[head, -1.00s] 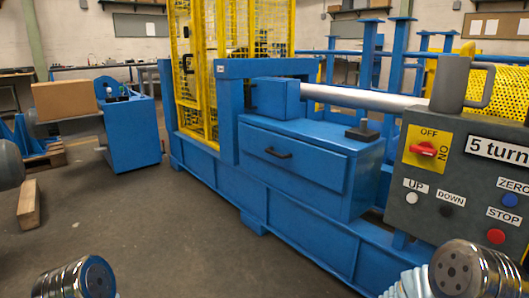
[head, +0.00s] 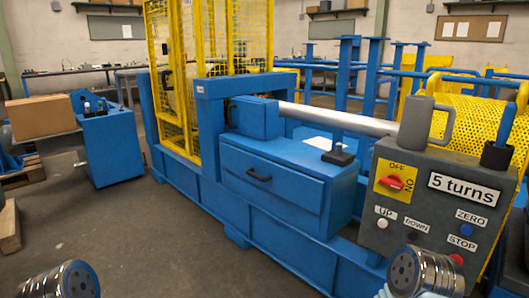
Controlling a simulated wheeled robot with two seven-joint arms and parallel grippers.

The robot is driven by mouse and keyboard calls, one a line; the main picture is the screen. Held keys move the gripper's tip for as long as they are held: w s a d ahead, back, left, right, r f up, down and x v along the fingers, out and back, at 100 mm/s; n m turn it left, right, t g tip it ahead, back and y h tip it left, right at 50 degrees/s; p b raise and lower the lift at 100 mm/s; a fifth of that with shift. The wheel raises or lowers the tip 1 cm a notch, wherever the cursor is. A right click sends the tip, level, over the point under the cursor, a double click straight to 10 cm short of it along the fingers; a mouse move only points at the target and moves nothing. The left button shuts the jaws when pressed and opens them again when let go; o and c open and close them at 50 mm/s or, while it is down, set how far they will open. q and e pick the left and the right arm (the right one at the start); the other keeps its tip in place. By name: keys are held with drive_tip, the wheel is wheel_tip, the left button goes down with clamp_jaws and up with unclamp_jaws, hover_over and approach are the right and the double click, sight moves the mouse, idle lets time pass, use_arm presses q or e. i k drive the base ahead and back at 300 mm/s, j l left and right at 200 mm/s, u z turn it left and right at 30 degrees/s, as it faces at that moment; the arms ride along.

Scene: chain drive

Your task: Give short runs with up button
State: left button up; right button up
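The grey control box (head: 365,215) stands at the right of the head view. Its white UP button (head: 382,224) is at the lower left of its face, with the black DOWN button (head: 410,233) to its right. A sign on the box reads "5 turns" (head: 464,189). A red switch (head: 391,182) sits on a yellow OFF/ON plate; I cannot tell its setting. The blue ZERO button (head: 467,229) and the red STOP button (head: 455,259) are further right. Metallic links of my arms show at the bottom left and bottom right; neither gripper is visible.
A grey mug-shaped object (head: 416,123) and a dark-blue holder (head: 497,147) stand on the box. A blue machine with a drawer (head: 270,185) and yellow cage (head: 190,85) fills the middle. A cardboard box (head: 42,117) is at left. Open floor (head: 150,240) lies in front.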

sight(382, 223)
drive_tip(key=z, duration=1.35)
